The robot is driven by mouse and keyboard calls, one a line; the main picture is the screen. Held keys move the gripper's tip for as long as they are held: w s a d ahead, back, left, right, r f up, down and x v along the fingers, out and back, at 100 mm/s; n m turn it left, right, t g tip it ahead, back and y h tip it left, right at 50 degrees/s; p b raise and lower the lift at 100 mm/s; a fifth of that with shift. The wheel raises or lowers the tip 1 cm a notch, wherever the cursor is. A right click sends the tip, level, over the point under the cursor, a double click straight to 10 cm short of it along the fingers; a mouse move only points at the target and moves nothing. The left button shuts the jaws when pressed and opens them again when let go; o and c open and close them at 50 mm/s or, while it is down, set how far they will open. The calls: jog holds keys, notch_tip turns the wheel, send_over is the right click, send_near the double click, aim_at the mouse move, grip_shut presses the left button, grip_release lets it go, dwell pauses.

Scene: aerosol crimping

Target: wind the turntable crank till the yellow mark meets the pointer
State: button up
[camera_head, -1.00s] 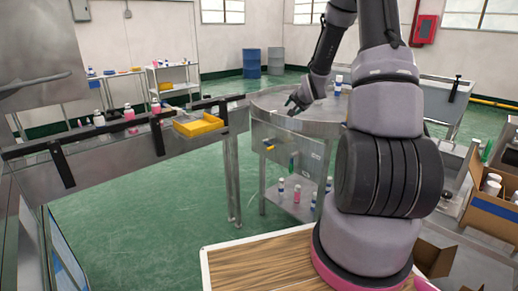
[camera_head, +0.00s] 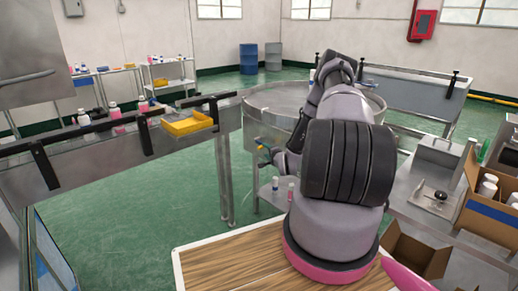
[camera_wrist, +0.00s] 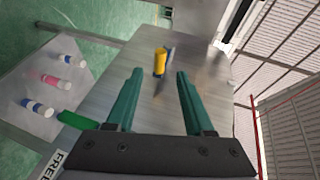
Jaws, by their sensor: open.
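The turntable (camera_head: 258,106) is a round steel table with a raised rim, behind my arm in the head view. In the wrist view, a yellow cylindrical knob (camera_wrist: 160,62) with a thin grey bar beside it stands out from the steel side panel (camera_wrist: 110,85); it looks like the crank handle. The yellow piece also shows small in the head view (camera_head: 264,150). My gripper (camera_wrist: 155,75) is open, its two teal fingers apart and empty. The knob is ahead of the fingers, in line with the gap. I cannot make out the yellow mark or the pointer.
A green part (camera_wrist: 78,120) sticks out left of the fingers. Several small bottles stand on the lower shelf (camera_wrist: 45,75). A conveyor with a yellow tray (camera_head: 188,124) is at left. A cardboard box of white bottles (camera_head: 478,212) is at right.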

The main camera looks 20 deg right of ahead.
aim_at(261, 147)
jog(key=x, duration=0.8)
jog(key=shift+w+d+f, duration=0.1)
jog(key=shift+w, duration=0.15)
grip_shut()
dwell(1.0)
